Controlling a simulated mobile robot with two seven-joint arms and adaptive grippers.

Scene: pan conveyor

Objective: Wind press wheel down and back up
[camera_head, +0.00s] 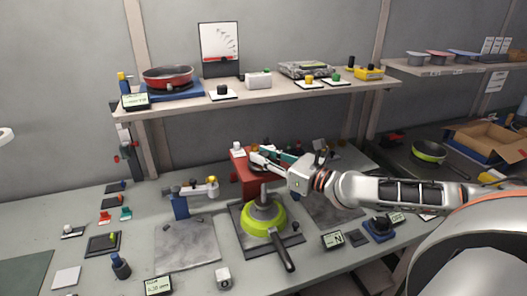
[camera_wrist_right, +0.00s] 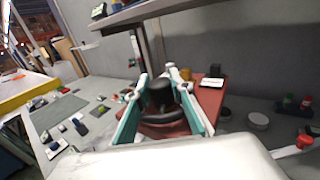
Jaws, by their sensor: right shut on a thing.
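The red press (camera_head: 242,184) stands at the middle of the workbench. A lime-green pan (camera_head: 279,221) sits below its grey ram (camera_head: 264,208), handle pointing to the front. My right gripper (camera_head: 262,158) reaches in from the right over the top of the press. In the right wrist view its teal fingers (camera_wrist_right: 160,84) stand on both sides of a black knob (camera_wrist_right: 160,94) on the dark press wheel (camera_wrist_right: 166,117), shut on it. In the head view the wheel is mostly hidden behind the gripper.
A shelf (camera_head: 190,104) above the bench carries a red pan (camera_head: 168,77) and small devices. A grey plate (camera_head: 187,244) lies left of the press. A readout (camera_head: 333,240) and a blue control (camera_head: 379,228) stand at right. Another green pan (camera_head: 430,151) lies further right.

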